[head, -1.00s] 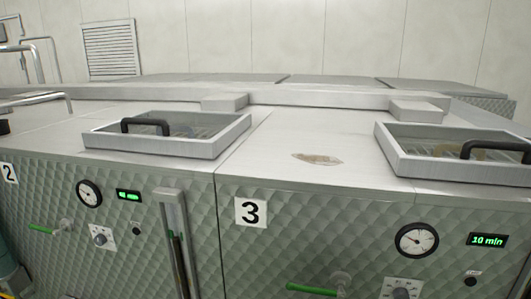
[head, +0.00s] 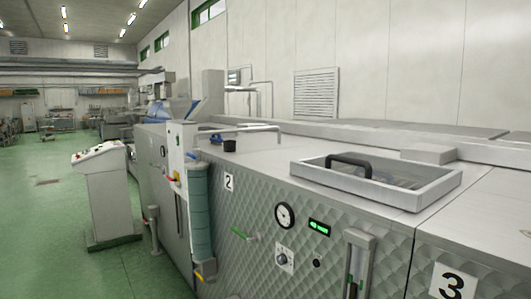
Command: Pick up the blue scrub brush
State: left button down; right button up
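A small blue object (head: 216,138) lies on the steel machine top near the bent pipe, left of a small dark cup-like item (head: 229,145). It may be the blue scrub brush, but it is too small to tell. Neither of my grippers is in view.
The steel machine (head: 370,244) with panels 2 and 3 fills the right side. A lidded hatch frame (head: 432,196) with a black handle rises from its top. A control pedestal (head: 113,200) stands left on the open green floor (head: 45,225).

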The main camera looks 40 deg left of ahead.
aim_at(218, 141)
jog(key=u, duration=1.65)
jog(key=i+j+u, duration=0.15)
jog(key=u, duration=0.35)
jog(key=i+u, duration=0.2)
jog(key=u, duration=0.3)
jog(key=i, duration=2.4)
